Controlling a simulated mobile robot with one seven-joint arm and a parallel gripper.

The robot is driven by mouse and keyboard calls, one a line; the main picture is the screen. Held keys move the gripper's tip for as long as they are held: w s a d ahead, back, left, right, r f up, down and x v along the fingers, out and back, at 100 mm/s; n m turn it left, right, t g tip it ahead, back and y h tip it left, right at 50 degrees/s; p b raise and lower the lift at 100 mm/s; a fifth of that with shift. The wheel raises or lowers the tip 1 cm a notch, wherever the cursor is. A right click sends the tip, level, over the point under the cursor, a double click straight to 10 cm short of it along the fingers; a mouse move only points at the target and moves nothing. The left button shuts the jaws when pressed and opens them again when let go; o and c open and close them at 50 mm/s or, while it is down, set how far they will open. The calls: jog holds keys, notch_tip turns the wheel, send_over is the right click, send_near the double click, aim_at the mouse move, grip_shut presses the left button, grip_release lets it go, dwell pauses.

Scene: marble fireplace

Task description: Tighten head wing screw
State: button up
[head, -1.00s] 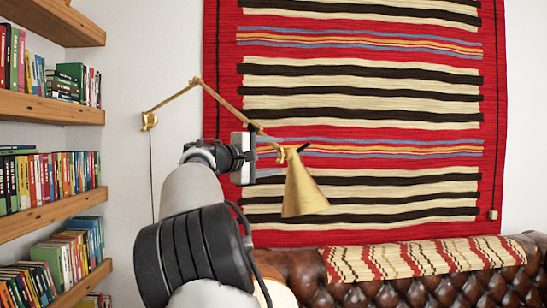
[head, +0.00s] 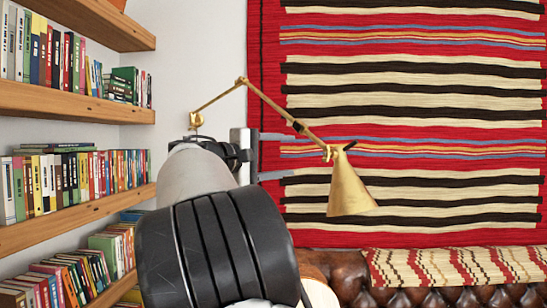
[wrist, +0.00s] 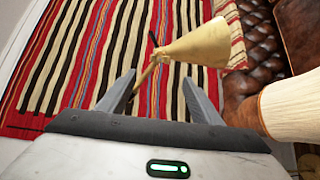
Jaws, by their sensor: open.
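A brass wall lamp hangs in front of the striped rug; its cone-shaped shade (head: 348,190) points down. The head joint (head: 329,153), with small brass hardware, is at the top of the shade; the wing screw is too small to make out for certain. My gripper (head: 290,156) is open and empty, just left of this joint in the head view. In the wrist view, the lamp shade (wrist: 200,45) lies beyond my gripper (wrist: 159,78). The joint (wrist: 160,54) shows between and beyond the fingertips, apparently apart from them.
The lamp's jointed arm (head: 270,102) runs up and left to a wall mount (head: 196,120). Wooden bookshelves (head: 80,102) stand at the left. A brown leather sofa (head: 410,297) with a woven throw (head: 440,267) is below the rug (head: 430,133).

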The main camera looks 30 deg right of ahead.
jog(key=shift+v, duration=1.7)
jog(key=shift+d, duration=0.1)
jog(key=s+f+y, duration=0.5)
jog(key=s+f, duration=0.1)
jog(key=f, duration=0.3)
jog(key=s+f+y, duration=0.4)
jog(key=s+f, duration=0.2)
jog(key=f, duration=0.3)
jog(key=s+a+f+m+t+y, duration=0.1)
jog(key=s+a+f+y, duration=0.3)
jog(key=s+a+f, duration=0.45)
jog(key=s+a+f+m+y, duration=0.1)
jog(key=s+a+f+y, duration=0.4)
jog(key=s+a, duration=0.5)
notch_tip(320, 180, up, 23)
jog(key=a+p, duration=0.1)
jog(key=p, duration=2.4)
jog(key=shift+w+r+h, duration=0.2)
jog(key=shift+h, duration=0.1)
jog(key=shift+a, duration=0.1)
